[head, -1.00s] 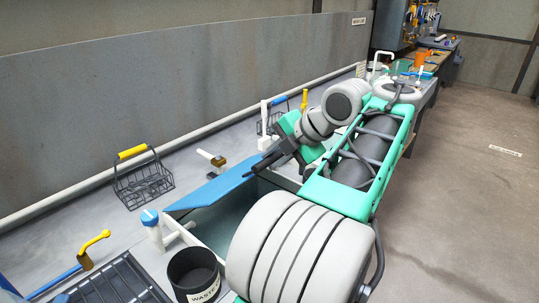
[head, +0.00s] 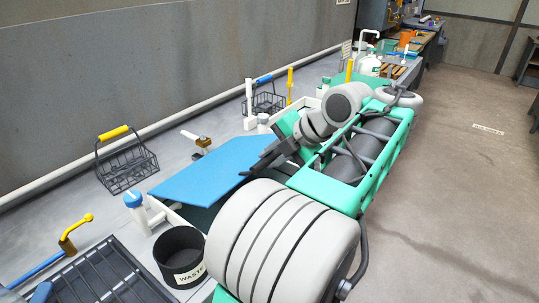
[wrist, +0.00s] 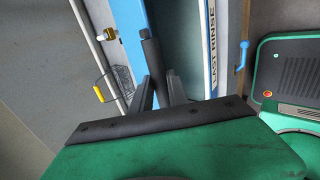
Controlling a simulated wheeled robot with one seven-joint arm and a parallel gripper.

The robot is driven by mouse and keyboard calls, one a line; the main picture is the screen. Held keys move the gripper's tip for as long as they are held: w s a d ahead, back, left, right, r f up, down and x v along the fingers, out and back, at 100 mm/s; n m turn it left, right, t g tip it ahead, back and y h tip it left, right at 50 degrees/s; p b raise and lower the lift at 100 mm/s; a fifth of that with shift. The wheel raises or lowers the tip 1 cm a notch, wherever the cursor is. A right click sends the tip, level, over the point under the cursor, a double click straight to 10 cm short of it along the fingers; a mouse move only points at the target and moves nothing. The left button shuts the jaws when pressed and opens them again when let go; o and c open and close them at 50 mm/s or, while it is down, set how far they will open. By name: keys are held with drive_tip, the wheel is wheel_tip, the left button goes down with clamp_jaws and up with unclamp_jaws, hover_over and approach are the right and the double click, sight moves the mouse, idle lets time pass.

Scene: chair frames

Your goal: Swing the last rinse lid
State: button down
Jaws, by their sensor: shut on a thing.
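The blue last rinse lid (head: 205,172) spans a broad part of the basin in the head view and looks tilted, with a dark gap along its near side. My gripper (head: 246,171) is at the lid's right-hand near edge. In the wrist view my gripper (wrist: 159,88) is shut on a dark bar-like handle (wrist: 150,57) against the blue lid (wrist: 137,18). The white rim (wrist: 211,45) marked LAST RINSE runs along the right, with a grey gap between it and the lid. In the head view my arm hides the basin's right part.
A black waste bin (head: 188,262) and a blue-capped white pipe (head: 136,203) stand at the basin's left end. A wire basket with a yellow handle (head: 125,160) stands behind. A yellow tap (head: 76,231) and dark rack (head: 95,278) are lower left. Open floor (head: 460,190) lies right.

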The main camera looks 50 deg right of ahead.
wheel_tip(320, 180, down, 7)
drive_tip(key=s+b, duration=0.2)
drive_tip(key=b, duration=0.2)
drive_tip(key=shift+s, duration=0.15)
drive_tip(key=c, duration=1.2)
unclamp_jaws()
drive_tip(key=shift+r, duration=0.2)
